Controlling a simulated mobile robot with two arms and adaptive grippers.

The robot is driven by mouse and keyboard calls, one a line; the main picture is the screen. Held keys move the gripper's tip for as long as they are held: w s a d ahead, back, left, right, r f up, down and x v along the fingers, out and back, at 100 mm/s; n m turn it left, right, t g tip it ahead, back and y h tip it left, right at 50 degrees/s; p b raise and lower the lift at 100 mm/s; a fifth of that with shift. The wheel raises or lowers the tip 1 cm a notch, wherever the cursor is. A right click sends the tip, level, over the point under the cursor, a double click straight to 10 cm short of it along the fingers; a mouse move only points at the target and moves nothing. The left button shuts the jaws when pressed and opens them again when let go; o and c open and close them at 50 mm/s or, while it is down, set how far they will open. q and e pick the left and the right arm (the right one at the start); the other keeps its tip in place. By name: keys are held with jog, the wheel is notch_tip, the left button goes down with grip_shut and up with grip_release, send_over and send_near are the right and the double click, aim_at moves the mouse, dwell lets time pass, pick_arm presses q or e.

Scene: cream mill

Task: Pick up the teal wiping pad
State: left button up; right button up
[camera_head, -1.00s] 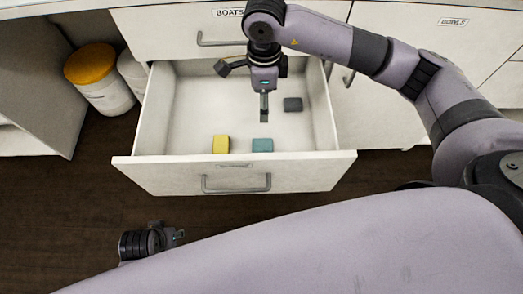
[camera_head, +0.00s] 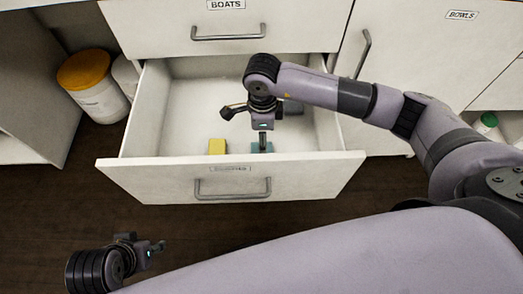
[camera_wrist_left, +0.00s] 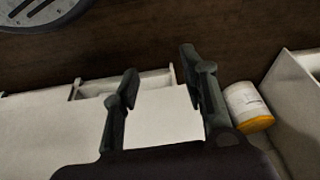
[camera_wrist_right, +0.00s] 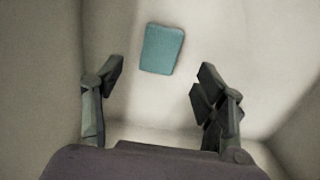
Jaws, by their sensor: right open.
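The teal wiping pad (camera_head: 256,147) lies on the floor of the open drawer, near its front wall. It shows whole in the right wrist view (camera_wrist_right: 162,49), lying flat, beyond and between the open fingertips. My right gripper (camera_head: 262,145) points down into the drawer over the pad and partly hides it in the head view. In the right wrist view its fingers (camera_wrist_right: 157,75) are spread and empty, apart from the pad. My left gripper (camera_head: 160,246) is outside the drawer at the lower left. Its fingers (camera_wrist_left: 157,88) are spread and empty.
The drawer's front wall (camera_head: 150,182) stands close to the pad. A yellow pad (camera_head: 217,146) lies to its left, and a dark grey pad (camera_head: 293,107) lies behind, partly hidden by my arm. A tub with an orange lid (camera_head: 85,70) stands left of the drawer.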

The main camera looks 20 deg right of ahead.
aim_at(254, 149)
jog(key=shift+f, duration=0.8)
notch_tip(254, 149, down, 4)
jog(key=shift+d+f+b, duration=0.15)
jog(key=shift+f+b, duration=0.1)
jog(key=shift+b, duration=0.45)
jog(key=shift+f, duration=0.1)
jog(key=c, duration=0.9)
pick_arm(q)
jog(key=shift+w+d+f+t, duration=0.15)
jog(key=shift+w+f+t, duration=0.1)
jog(key=shift+w, duration=0.25)
jog(key=shift+w+d+f+t, duration=0.1)
jog(key=shift+w+f+t, duration=0.15)
jog(key=shift+w, duration=0.2)
jog(key=shift+r, duration=0.1)
pick_arm(e)
jog(key=shift+r, duration=0.2)
